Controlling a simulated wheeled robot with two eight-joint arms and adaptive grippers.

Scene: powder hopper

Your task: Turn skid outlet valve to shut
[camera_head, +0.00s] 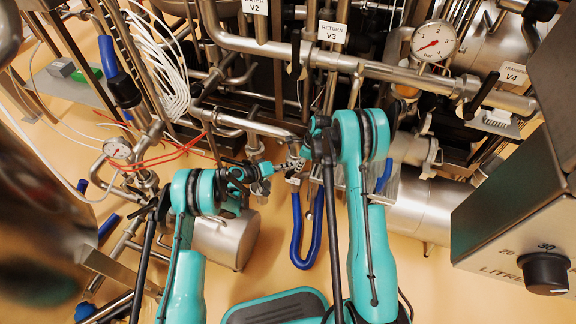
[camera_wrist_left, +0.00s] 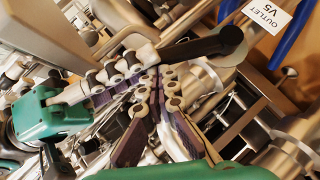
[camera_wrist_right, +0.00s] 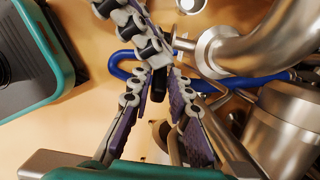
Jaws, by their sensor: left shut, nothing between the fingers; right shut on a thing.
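The outlet valve has a black lever (camera_wrist_left: 195,47) on a round metal hub, with a white tag (camera_wrist_left: 266,18) reading "OUTLET V5" beside it in the left wrist view. My right gripper (camera_wrist_right: 160,80) is shut on the lever's black end, which shows between its fingers in the right wrist view. My left gripper (camera_wrist_left: 166,75) is shut and empty, its fingertips close to the right gripper's fingers and the lever end. I cannot tell whether they touch. In the head view the left gripper (camera_head: 262,170) and right gripper (camera_head: 318,130) meet near the valve, which is mostly hidden there.
A blue hose (camera_head: 307,240) loops below the valve. Metal pipes, a gauge (camera_head: 435,40) and other tagged valves crowd the back. A control box (camera_head: 520,230) stands at the right. Steel cylinders (camera_head: 228,238) sit close to my arms. Some floor is bare.

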